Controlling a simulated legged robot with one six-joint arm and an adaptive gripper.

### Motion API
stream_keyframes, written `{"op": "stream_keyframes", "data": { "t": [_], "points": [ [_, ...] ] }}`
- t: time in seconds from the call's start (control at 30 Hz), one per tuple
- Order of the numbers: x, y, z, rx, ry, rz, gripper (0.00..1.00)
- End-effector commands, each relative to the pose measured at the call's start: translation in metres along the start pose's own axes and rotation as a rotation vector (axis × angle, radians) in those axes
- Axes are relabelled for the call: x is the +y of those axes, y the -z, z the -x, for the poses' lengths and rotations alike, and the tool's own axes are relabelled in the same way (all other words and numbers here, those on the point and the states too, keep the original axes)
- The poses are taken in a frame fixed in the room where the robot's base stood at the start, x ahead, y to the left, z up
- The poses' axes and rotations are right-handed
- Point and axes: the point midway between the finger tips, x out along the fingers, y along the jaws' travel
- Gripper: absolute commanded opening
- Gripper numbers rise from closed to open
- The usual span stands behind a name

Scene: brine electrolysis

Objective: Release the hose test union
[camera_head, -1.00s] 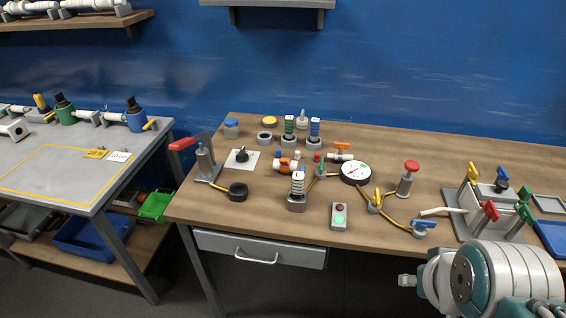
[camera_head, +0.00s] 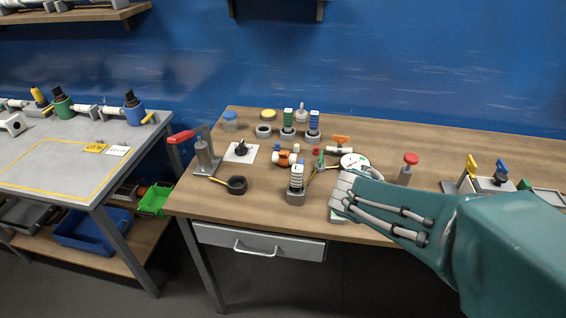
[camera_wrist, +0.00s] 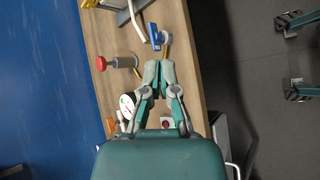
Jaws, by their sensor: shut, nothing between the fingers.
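My gripper (camera_head: 343,190) is shut and empty, held above the front part of the bench in the head view. In the wrist view its fingertips (camera_wrist: 157,66) point toward a blue-levered fitting (camera_wrist: 155,36) near the bench's front edge. That fitting is hidden behind my arm in the head view. A pale hose (camera_wrist: 137,20) runs close to it. An orange and white fitting (camera_head: 287,157) lies mid-bench, left of the gripper. I cannot tell which fitting is the hose test union.
A gauge (camera_head: 354,161) and a red knob on a post (camera_head: 410,161) stand behind the gripper. Several colour-levered valves are at right.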

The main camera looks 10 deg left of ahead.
Motion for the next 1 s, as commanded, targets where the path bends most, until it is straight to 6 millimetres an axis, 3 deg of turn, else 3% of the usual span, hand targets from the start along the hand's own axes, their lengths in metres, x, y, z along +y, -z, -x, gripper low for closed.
{"op": "stream_keyframes", "data": {
  "t": [0.2,0.37,0.6,0.7,0.83,1.0],
  "points": [
    [0.028,0.087,-0.003,-0.053,-0.299,0.418,0.00],
    [0.031,0.165,0.008,-0.067,-0.545,0.700,0.00],
    [-0.002,0.283,0.040,-0.044,-0.922,1.058,0.00],
    [-0.024,0.321,0.052,-0.025,-1.054,1.163,0.00],
    [-0.044,0.349,0.064,-0.005,-1.162,1.239,0.00],
    [-0.045,0.358,0.064,-0.001,-1.192,1.256,0.00]
  ]
}}
